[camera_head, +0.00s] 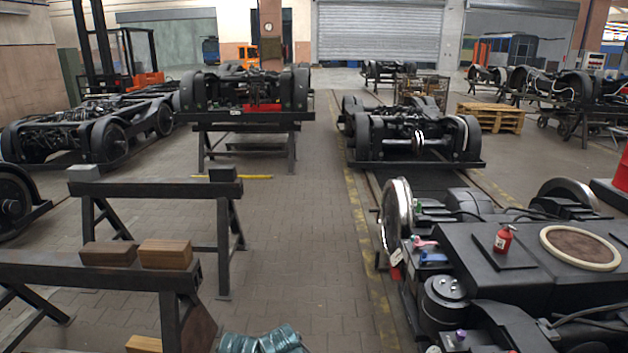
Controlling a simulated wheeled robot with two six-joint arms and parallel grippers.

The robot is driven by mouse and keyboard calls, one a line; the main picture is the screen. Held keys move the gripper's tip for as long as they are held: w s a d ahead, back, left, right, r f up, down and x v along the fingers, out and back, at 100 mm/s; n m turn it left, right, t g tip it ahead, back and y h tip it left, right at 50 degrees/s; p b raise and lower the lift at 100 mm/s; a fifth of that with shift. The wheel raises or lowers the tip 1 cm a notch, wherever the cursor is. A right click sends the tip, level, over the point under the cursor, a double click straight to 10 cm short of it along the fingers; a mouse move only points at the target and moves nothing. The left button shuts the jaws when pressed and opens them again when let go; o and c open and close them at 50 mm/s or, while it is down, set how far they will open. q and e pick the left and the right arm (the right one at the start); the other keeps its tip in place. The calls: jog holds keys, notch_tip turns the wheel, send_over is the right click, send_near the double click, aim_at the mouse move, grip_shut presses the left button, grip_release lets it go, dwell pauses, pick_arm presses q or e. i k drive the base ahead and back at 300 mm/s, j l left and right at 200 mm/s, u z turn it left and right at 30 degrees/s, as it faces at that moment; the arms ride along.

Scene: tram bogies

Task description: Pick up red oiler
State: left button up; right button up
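A small red oiler (503,238) with a dark top stands upright on the flat black top of the nearest bogie (455,243), on the right side of the head view. A pale label shows on its front. It sits on a thin dark plate, left of a round cream-rimmed disc (580,247). Neither of my grippers is in view.
Small coloured items, pink (424,243) and blue (433,257), lie on the bogie's left edge. Dark trestles (150,188) with wooden blocks (165,254) stand at left. Teal objects (262,341) show at the bottom edge. The paved floor (295,240) between is clear.

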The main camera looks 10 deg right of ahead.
aim_at(504, 241)
jog(key=i+z, duration=0.3)
jog(key=i, duration=0.2)
jog(key=i+z, duration=0.3)
jog(key=i, duration=0.15)
jog(key=i+j+z, duration=0.35)
jog(key=i+l, duration=0.25)
jog(key=i, duration=0.25)
jog(key=i+l, duration=0.25)
jog(key=i, duration=0.25)
jog(key=i+l, duration=0.25)
jog(key=i, duration=0.25)
